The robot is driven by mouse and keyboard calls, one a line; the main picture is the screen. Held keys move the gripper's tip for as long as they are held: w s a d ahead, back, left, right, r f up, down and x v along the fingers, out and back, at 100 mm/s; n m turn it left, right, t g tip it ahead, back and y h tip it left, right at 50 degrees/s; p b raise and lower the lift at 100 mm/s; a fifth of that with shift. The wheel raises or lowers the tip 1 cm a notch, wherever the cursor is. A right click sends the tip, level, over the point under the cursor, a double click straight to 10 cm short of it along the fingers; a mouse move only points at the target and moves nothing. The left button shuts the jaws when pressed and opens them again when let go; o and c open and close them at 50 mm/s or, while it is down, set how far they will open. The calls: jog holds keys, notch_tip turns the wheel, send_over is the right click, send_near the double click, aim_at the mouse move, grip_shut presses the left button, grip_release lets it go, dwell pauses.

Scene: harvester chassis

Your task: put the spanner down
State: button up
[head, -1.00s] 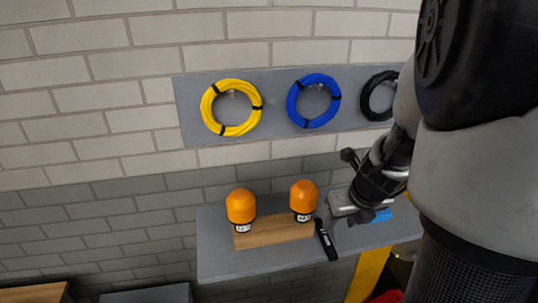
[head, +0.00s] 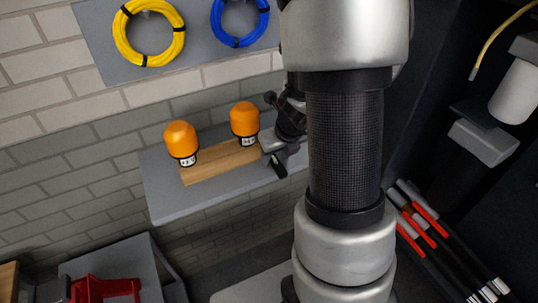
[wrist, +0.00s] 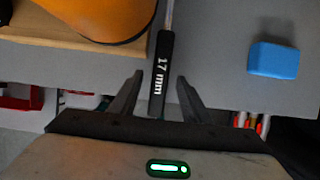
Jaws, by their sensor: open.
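The spanner (wrist: 164,75) shows in the wrist view with a black handle marked "17 mm" and a metal shaft running up out of the picture. It is over the grey shelf (wrist: 215,62), its handle end near the shelf's front edge. My gripper (wrist: 158,76) is open, with one finger on each side of the handle and a gap on both sides. In the head view my gripper (head: 275,152) is at the right part of the shelf (head: 185,203), beside the wooden block (head: 215,165); the arm hides much there. The spanner's head is out of view.
Two orange-domed beacons (head: 181,140) (head: 244,120) stand on the wooden block. A blue block (wrist: 273,60) lies on the shelf, right of the spanner. Yellow (head: 148,32) and blue (head: 240,18) cable coils hang above. A red object (head: 105,289) is at the lower left.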

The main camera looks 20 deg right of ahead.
jog(key=shift+c, duration=0.3)
grip_shut()
jog(key=shift+r, duration=0.15)
